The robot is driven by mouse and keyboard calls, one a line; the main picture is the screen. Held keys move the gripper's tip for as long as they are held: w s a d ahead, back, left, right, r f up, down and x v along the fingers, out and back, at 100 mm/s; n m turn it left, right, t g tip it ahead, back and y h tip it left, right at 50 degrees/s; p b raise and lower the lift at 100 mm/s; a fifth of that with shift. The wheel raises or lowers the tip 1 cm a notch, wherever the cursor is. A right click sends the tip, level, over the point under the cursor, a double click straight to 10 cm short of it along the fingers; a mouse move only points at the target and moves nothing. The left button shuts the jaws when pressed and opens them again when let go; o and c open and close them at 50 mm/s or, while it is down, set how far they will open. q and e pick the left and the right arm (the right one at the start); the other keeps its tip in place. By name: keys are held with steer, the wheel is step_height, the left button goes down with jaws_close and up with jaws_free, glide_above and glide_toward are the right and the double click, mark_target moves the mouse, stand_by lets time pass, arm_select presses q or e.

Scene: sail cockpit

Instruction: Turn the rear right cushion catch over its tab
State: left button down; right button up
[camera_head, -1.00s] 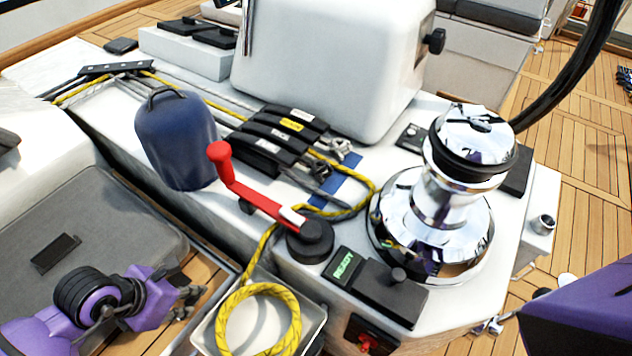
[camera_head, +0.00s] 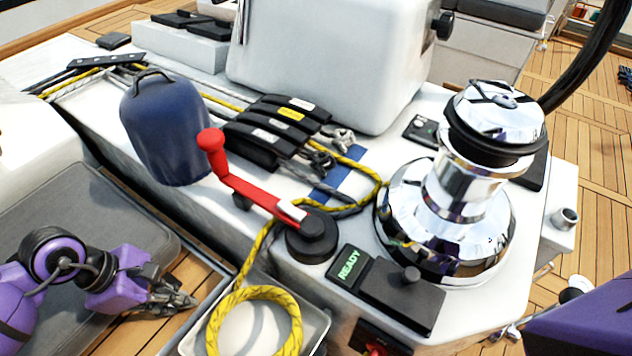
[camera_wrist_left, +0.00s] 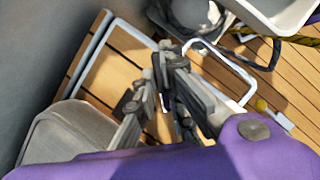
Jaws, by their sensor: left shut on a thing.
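My left gripper (camera_head: 180,299) shows at the lower left of the head view, just off the right edge of the grey cushion (camera_head: 160,238). In the left wrist view my left gripper (camera_wrist_left: 163,75) is shut on a small dark piece, apparently the cushion catch, mostly hidden between the fingers. The catch's tab cannot be made out. The rounded cushion corner (camera_wrist_left: 65,145) lies at the lower left there, above wooden slats. My right gripper is out of view; only a purple part of my right arm (camera_head: 590,318) shows.
A tray (camera_head: 319,330) with a coiled yellow rope (camera_head: 291,310) stands right of my left gripper. Beyond are a red-handled crank (camera_head: 255,197), a blue cover (camera_head: 165,130), a chrome winch (camera_head: 460,195) and a box reading READY (camera_head: 350,265).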

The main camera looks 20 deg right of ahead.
arm_select(q)
steer(key=m+b, duration=0.1)
steer(key=m+g+b, duration=0.1)
steer(key=shift+w+f+m, duration=0.15)
steer(key=shift+w+m, duration=0.15)
steer(key=shift+m, duration=0.1)
steer(key=m+g+y+b, duration=0.1)
steer(key=m+b, duration=0.2)
steer(key=shift+w+d, duration=0.1)
steer(key=shift+d, duration=0.05)
steer(key=shift+m+g+y+b, duration=0.3)
steer(key=shift+m+y+b, duration=0.1)
steer(key=shift+m+b, duration=0.7)
steer(key=shift+d+m+b, duration=0.1)
steer(key=shift+m+b, duration=0.25)
steer(key=shift+m, duration=0.35)
arm_select(e)
step_height(320, 180, down, 9)
steer(key=shift+d+r+n, duration=0.15)
steer(key=shift+r+n, duration=0.05)
steer(key=shift+n, duration=0.1)
steer(key=shift+w, duration=0.1)
arm_select(q)
steer(key=shift+r, duration=0.2)
